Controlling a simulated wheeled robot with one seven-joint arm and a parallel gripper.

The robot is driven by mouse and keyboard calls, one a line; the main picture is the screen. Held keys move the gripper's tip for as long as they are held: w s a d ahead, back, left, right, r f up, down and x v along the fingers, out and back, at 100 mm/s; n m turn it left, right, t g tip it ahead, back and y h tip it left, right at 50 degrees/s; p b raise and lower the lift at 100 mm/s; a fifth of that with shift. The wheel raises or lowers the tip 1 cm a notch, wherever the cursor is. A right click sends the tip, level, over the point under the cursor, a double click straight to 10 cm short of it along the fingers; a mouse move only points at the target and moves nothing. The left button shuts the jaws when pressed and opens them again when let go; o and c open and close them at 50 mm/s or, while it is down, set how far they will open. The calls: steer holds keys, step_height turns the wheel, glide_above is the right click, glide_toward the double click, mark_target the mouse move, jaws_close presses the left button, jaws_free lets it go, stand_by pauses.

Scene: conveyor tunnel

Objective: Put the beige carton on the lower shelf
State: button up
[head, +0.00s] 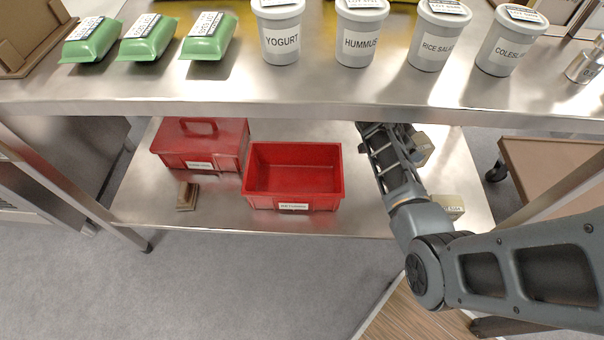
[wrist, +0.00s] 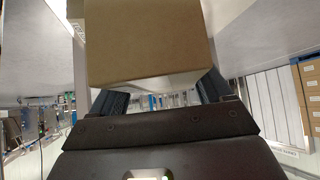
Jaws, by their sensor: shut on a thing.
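A beige carton (wrist: 150,42) fills the top middle of the wrist view, between the two dark fingers of my gripper (wrist: 160,90). My gripper is shut on it. In the head view my arm reaches under the upper steel worktop, and the worktop edge hides the gripper's end and the held carton. The lower shelf (head: 222,216) is a steel surface below the worktop. My arm is over its right part. I cannot tell whether the held carton touches the shelf.
Two small beige boxes (head: 423,150) (head: 449,206) show right of my arm, partly hidden. An open red bin (head: 293,204) and a lidded red box (head: 187,160) stand left on the shelf. Green packs (head: 205,45) and several labelled tubs (head: 357,42) line the worktop (head: 300,95) above.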

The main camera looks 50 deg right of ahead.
mark_target(434, 148)
steer(key=s+d+m, duration=0.1)
steer(key=s+d+m+g+y+b, duration=0.1)
steer(key=s, duration=0.1)
steer(key=s+d+m+g, duration=0.1)
steer(key=s, duration=0.1)
steer(key=shift+s+d+m+y+b, duration=0.2)
steer(key=shift+d+m+y+b, duration=0.1)
steer(key=shift+d+m+y, duration=0.1)
steer(key=shift+s+r, duration=0.1)
steer(key=shift+s, duration=0.2)
steer(key=a+f+b, duration=0.2)
steer(key=a+f, duration=0.9)
steer(key=shift+a, duration=0.3)
steer(key=shift+f+b, duration=0.4)
steer(key=shift+f, duration=0.1)
steer(key=shift+f, duration=0.15)
